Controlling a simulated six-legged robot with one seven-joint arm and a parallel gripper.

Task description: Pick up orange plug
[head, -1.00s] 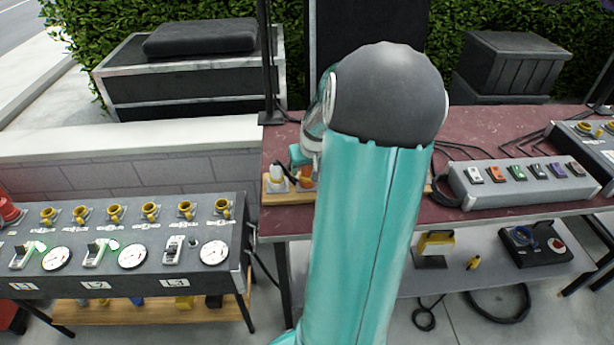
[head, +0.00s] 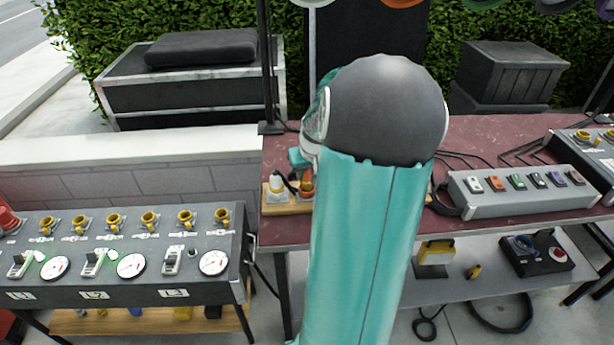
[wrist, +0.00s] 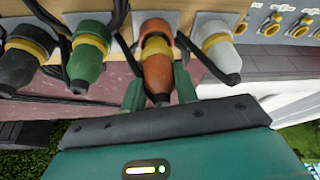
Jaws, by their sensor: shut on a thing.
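The orange plug (wrist: 157,72) stands in the wooden socket board (wrist: 185,8) between a green plug (wrist: 88,55) and a white plug (wrist: 220,55) in the wrist view. My gripper (wrist: 158,92) has one finger on each side of the orange plug and is shut on it. In the head view the orange plug (head: 307,185) shows beside the white plug (head: 276,184) on the board (head: 285,208). My arm hides the rest of the board there, and the fingertips are hard to make out.
A black plug (wrist: 22,60) sits beyond the green one, and black cables run between the plugs. A grey switch box (head: 525,190) stands on the red table to the right. A grey panel with yellow sockets (head: 120,245) stands at the left.

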